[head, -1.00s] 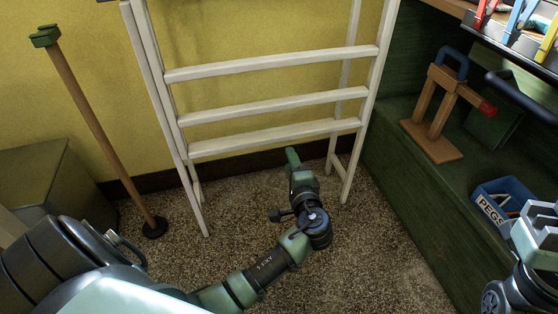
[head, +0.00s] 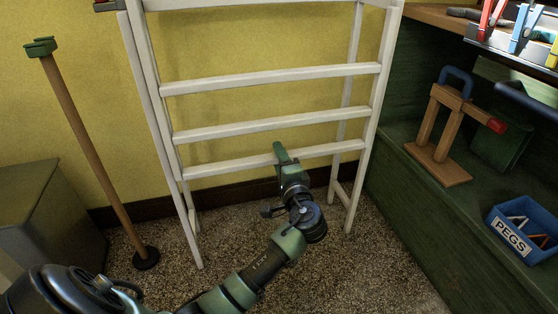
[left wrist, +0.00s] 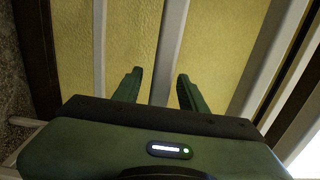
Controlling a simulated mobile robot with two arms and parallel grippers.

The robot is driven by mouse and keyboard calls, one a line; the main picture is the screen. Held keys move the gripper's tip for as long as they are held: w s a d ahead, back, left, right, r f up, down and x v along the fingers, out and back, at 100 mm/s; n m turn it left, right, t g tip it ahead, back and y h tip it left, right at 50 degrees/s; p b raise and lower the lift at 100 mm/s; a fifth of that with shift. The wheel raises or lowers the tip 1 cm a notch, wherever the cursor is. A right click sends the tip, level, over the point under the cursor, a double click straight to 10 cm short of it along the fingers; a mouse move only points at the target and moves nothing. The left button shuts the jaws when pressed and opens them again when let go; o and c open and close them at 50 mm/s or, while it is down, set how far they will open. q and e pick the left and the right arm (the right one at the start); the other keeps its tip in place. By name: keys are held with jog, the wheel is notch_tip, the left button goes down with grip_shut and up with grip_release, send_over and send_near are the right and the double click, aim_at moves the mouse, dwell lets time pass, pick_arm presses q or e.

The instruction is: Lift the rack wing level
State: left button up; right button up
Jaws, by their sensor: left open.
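The white wooden rack (head: 270,80) stands upright against the yellow wall, with several horizontal rails between its legs. Which part is the wing I cannot tell; a further rail (head: 230,4) shows at the top edge of the head view. My left gripper (head: 280,153) is at the lowest full-width rail (head: 230,166), overlapping its middle. In the left wrist view my left gripper (left wrist: 158,72) is open, its two green fingers apart. A white rail (left wrist: 172,35) runs through the gap between them in the picture; contact cannot be made out. My right gripper is out of view.
A wooden pole with a green top (head: 88,150) stands left of the rack, beside a green box (head: 40,210). At right a green bench (head: 430,200) holds a wooden stand (head: 445,130) and a blue PEGS box (head: 520,228). Carpet lies in front.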

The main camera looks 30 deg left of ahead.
pick_arm(q)
jog(key=shift+c, duration=0.3)
grip_shut()
dwell(1.1)
